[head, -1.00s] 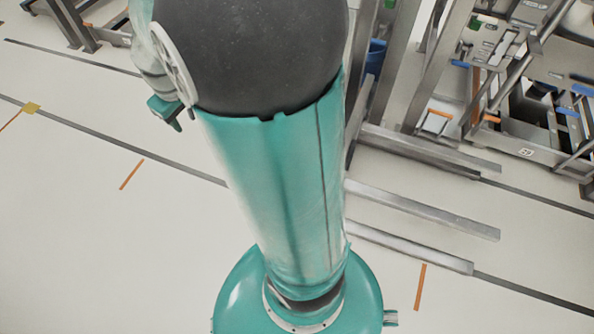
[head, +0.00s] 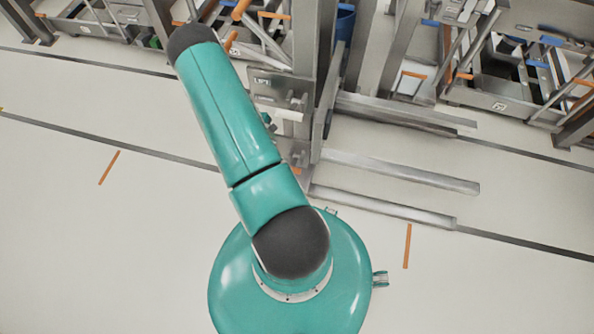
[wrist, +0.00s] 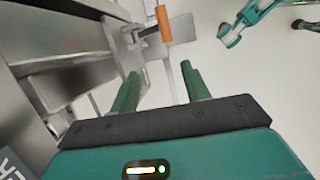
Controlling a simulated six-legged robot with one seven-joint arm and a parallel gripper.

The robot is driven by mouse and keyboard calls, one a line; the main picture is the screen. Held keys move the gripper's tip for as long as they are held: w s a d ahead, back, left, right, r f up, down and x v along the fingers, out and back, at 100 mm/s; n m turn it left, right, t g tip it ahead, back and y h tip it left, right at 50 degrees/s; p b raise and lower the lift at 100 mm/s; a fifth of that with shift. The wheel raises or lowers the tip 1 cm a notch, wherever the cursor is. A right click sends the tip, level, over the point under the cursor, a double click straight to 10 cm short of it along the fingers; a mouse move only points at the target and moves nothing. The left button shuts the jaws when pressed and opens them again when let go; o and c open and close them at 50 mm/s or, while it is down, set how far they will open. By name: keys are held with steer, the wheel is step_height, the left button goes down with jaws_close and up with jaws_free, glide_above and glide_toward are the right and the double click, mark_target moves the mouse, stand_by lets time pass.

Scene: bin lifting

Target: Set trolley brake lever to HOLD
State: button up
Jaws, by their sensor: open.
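My gripper (wrist: 160,72) is open in the wrist view, with two green fingers apart and nothing between them. An orange grip (wrist: 163,22) on a thin metal stem stands beyond the fingertips, in line with the gap and not touching them. It looks like the brake lever, but no HOLD mark is readable. Steel plates and a bracket (wrist: 125,45) sit to its left. A steel frame (head: 300,95) there carries a panel that seems to read LIFT (head: 262,82).
Steel rails (head: 400,172) run low across the floor at right. Another steel rack (head: 500,97) with blue and orange parts stands at the upper right. A blue bin (head: 345,22) is behind the frame.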

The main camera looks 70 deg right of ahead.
glide_toward(296, 169)
steer(key=shift+n+g, duration=0.3)
steer(key=shift+g, duration=0.1)
steer(key=x, duration=1.1)
steer(key=shift+w+f, duration=0.25)
jaws_close()
